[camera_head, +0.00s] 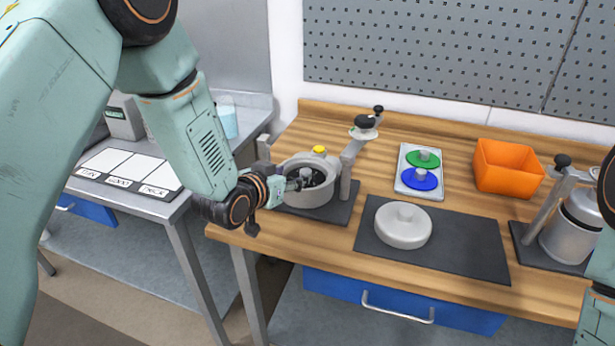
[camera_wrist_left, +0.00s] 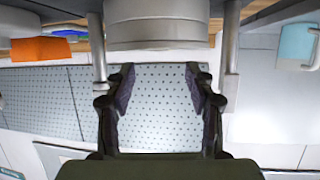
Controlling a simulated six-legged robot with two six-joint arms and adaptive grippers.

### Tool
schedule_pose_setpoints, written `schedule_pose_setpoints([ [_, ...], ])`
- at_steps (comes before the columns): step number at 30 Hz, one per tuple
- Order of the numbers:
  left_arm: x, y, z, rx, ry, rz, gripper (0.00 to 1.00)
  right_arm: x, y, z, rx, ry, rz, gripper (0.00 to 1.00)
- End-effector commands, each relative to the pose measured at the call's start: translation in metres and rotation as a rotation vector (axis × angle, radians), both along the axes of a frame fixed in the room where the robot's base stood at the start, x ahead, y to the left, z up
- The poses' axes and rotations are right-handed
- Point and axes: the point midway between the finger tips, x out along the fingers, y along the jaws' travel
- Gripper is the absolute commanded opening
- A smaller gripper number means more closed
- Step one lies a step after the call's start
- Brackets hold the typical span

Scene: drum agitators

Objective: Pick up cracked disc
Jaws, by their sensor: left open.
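A grey round drum (camera_head: 309,196) stands open on a dark base plate at the left of the wooden bench. Inside it is a dark disc (camera_head: 317,179) with a grey knob, partly hidden by my left gripper (camera_head: 293,184). I cannot make out a crack on any disc. My left gripper is open at the drum's left rim. In the left wrist view the two fingers (camera_wrist_left: 158,82) are spread with nothing between them, and the drum's side (camera_wrist_left: 157,27) is just beyond them. A green disc (camera_head: 423,159) and a blue disc (camera_head: 420,180) lie on a light tray. My right gripper is out of view.
A grey lid (camera_head: 403,228) lies on a dark mat (camera_head: 465,250). The drum's lever post (camera_head: 352,160) rises at its right. An orange bin (camera_head: 507,169) and a second, closed drum (camera_head: 567,238) stand to the right. A side table with labelled white panels (camera_head: 132,171) is at left.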

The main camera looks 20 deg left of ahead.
Motion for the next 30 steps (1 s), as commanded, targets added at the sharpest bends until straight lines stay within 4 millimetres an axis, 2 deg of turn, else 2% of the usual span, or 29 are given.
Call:
schedule_pose_setpoints([
  [15,0.05,-0.017,-0.023,0.0,0.0,0.0,0.54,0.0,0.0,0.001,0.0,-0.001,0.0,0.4],
  [24,0.055,-0.017,-0.024,-0.001,0.001,0.0,0.54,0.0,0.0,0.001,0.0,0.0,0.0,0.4],
  [30,0.055,-0.017,-0.024,-0.001,0.001,0.0,0.39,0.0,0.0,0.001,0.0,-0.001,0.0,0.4],
])
